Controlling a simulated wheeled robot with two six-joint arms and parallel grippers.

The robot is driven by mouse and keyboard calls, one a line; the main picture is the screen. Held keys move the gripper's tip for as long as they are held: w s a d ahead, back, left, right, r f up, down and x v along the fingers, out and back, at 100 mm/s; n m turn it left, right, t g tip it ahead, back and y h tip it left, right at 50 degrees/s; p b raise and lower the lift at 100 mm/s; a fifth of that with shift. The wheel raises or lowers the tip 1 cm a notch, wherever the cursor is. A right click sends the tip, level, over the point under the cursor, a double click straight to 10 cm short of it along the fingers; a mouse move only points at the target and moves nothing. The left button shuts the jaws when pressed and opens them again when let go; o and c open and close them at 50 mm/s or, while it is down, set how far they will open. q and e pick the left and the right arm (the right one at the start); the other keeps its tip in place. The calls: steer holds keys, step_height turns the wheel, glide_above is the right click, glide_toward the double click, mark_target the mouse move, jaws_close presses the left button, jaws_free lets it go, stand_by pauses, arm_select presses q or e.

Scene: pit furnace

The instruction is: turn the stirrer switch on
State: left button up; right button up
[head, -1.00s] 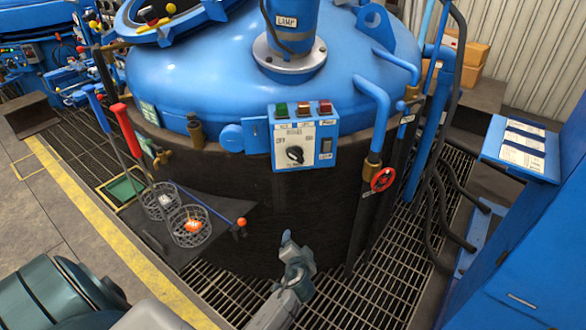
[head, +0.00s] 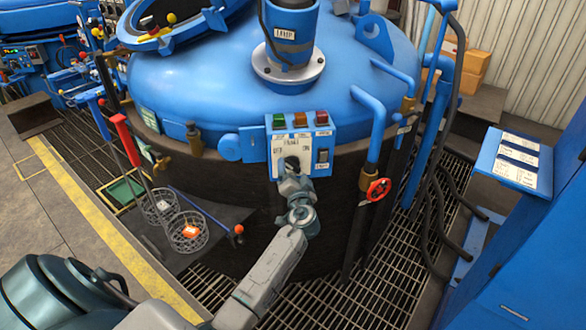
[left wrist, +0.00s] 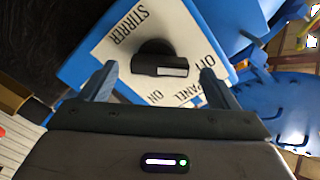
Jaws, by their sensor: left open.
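The stirrer switch is a black rotary knob (left wrist: 158,62) with a white pointer bar, on a white plate (left wrist: 112,44) marked STIRRER, OFF and ON. The plate is on a blue control box (head: 330,130) on the front of the furnace vessel. My left gripper (left wrist: 158,82) is open, its two fingers reaching toward the plate on either side of the knob. Whether they touch it I cannot tell. In the head view my left gripper (head: 292,172) covers the lower part of the plate and most of the knob (head: 292,162). My right gripper is not in view.
Green, amber and red lamps (head: 300,120) top the box, with a lamp rocker switch (head: 323,156) at its right. A red valve wheel (head: 378,189) and blue pipe stand right. Wire baskets (head: 188,230) sit on a dark shelf at left. Grating covers the floor.

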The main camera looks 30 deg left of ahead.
arm_select(q)
steer(key=shift+w+a, duration=0.4)
steer(key=shift+w, duration=0.1)
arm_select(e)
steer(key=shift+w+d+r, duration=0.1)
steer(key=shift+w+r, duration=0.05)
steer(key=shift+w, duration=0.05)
